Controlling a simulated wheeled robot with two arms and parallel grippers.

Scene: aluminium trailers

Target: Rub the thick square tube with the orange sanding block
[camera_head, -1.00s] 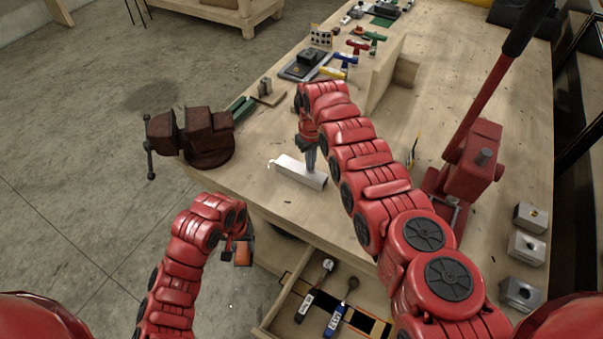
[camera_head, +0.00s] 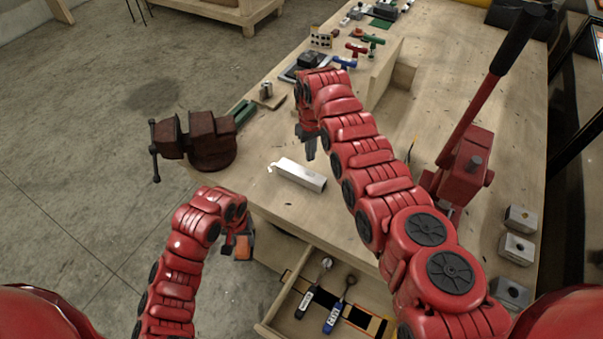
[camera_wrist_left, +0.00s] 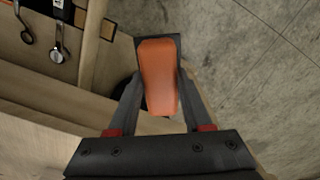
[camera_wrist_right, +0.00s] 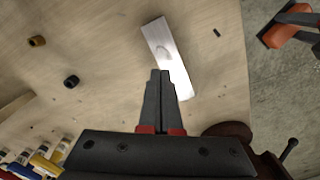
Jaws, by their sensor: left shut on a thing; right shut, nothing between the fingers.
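The thick square tube (camera_head: 298,174) is a silver block lying flat on the bench near its front left edge. It also shows in the right wrist view (camera_wrist_right: 168,62), with a dull smudge on its upper face. My left gripper (camera_head: 240,246) is shut on the orange sanding block (camera_wrist_left: 159,78) and holds it off the bench's front, near the open drawer. The sanding block also shows in the right wrist view (camera_wrist_right: 283,37). My right gripper (camera_wrist_right: 158,80) is shut and empty, its tips over or beside the tube; the head view shows them apart from it, behind it.
A rusty vise (camera_head: 197,141) stands at the bench's left corner. A red press with a long lever (camera_head: 462,172) stands to the right. An open drawer (camera_head: 330,298) holds tools. Several metal blocks (camera_head: 517,248) sit at the right. A wooden upright (camera_head: 385,75) stands farther back.

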